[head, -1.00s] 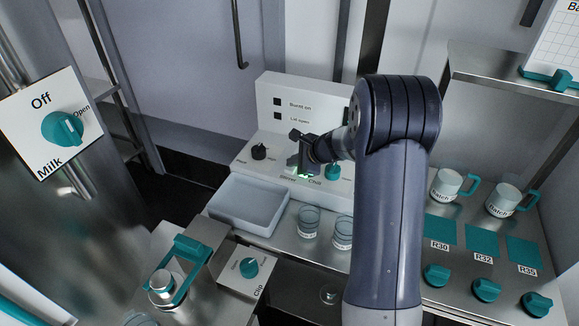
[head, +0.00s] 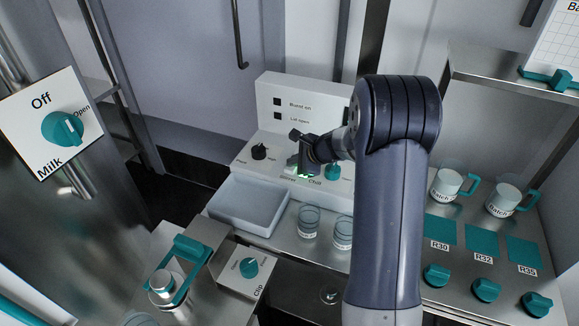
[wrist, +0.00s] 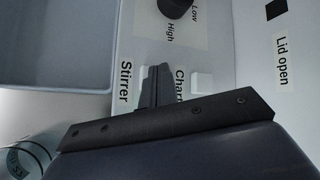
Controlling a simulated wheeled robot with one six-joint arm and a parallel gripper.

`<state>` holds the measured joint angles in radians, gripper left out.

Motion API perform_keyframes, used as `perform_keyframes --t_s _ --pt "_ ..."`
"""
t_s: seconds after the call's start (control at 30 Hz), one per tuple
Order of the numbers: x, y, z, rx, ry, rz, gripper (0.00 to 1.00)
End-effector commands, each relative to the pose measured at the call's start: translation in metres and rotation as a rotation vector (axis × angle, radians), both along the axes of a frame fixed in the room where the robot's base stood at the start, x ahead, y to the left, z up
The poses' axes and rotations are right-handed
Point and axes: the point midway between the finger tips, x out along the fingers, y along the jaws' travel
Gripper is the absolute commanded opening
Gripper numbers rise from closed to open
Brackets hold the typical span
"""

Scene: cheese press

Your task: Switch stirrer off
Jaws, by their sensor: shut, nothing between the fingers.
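The white control panel (head: 280,150) stands at the back of the bench. Its Stirrer label (head: 288,178) shows in the head view, and the Stirrer label (wrist: 125,82) also shows in the wrist view. My gripper (head: 303,168) is shut and empty, low over the panel beside this label. The wrist view shows the closed fingertips (wrist: 156,82) between the Stirrer label and a partly covered label. The stirrer switch itself is hidden by my gripper. I cannot tell whether the fingers touch the switch.
A black knob (head: 259,152) and a teal knob (head: 333,172) flank my gripper on the panel. A pale tray (head: 245,228) and glass beakers (head: 308,222) stand in front. Mugs (head: 446,183) and teal knobs (head: 486,289) are at right.

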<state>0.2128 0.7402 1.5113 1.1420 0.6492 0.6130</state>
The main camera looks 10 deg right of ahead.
Motion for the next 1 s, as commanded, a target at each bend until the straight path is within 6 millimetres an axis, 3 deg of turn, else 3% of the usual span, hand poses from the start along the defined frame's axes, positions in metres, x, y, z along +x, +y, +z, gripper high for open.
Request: perform_keyframes --t_s 1.0 --pt "-0.001 0.000 -0.008 -0.001 0.004 0.000 0.00"
